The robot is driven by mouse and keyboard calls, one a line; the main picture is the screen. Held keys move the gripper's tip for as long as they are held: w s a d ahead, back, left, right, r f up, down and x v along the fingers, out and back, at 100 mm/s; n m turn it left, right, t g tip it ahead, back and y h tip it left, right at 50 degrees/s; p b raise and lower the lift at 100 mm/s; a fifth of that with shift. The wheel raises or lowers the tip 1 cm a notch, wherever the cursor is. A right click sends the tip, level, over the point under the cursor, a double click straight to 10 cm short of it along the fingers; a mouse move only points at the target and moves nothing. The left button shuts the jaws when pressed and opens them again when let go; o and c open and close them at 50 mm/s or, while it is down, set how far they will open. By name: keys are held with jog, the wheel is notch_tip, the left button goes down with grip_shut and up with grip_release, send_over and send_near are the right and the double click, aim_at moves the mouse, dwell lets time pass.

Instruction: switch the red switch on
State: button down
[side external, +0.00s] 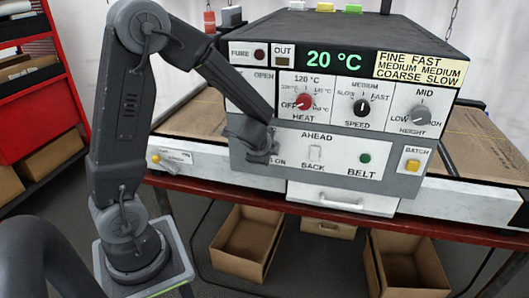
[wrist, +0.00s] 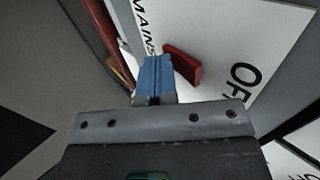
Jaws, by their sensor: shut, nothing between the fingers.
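The red switch (wrist: 182,66) is a small flat red lever on a white plate lettered MAINS and "OF", its last part cut off. It lies tilted toward the "OF" lettering. My gripper (wrist: 157,62) has blue fingers that are shut together and empty, just left of the lever in the wrist view. I cannot tell whether they touch it. In the side view my gripper (side external: 262,150) is at the left end of the lower panel, beside the ON lettering, and hides the red switch there.
The grey machine panel has a red HEAT knob (side external: 304,102), a SPEED knob (side external: 362,107), a HEIGHT knob (side external: 405,115), a white AHEAD/BACK rocker (side external: 316,153), a green BELT button (side external: 365,158) and a yellow BATCH button (side external: 412,166). Cardboard boxes (side external: 244,240) stand below.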

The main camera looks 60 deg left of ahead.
jog(key=shift+r, duration=0.9)
jog(key=s+d+f+v, duration=0.1)
jog(key=f+v, duration=0.1)
jog(key=v, duration=1.1)
jog(key=shift+s+d, duration=0.25)
jog(key=shift+s, duration=0.05)
